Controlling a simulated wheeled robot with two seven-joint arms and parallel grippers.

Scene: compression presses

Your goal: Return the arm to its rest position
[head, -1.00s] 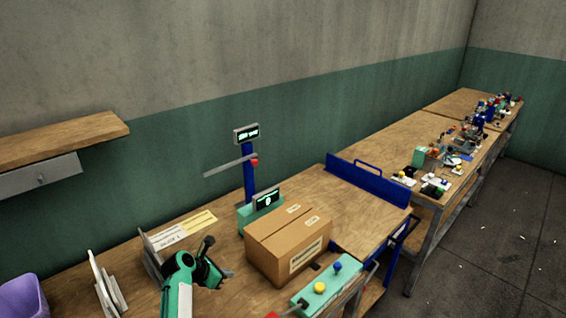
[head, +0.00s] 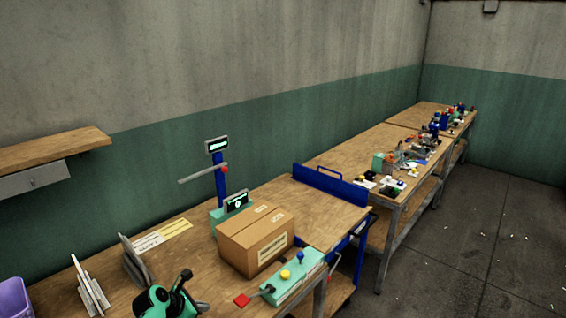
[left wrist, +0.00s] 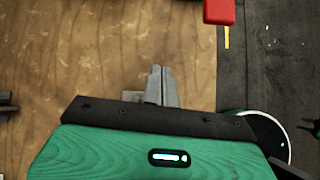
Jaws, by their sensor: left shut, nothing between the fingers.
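My left arm comes in at the bottom left of the head view. Its gripper shows in the left wrist view (left wrist: 160,72), with the two grey fingers closed together and nothing between them. The fingers are over the brown wooden bench top (head: 190,262), apart from the cardboard box (head: 256,242). In the head view the fingertips are hard to make out at the bottom edge. My right gripper is in neither view.
A green control box (head: 293,280) with yellow and blue knobs stands at the bench's front edge, beside a red pad (head: 241,300). A scale with a blue post (head: 220,187) stands behind the box. Upright plates (head: 92,288) and a purple bin (head: 14,298) are left.

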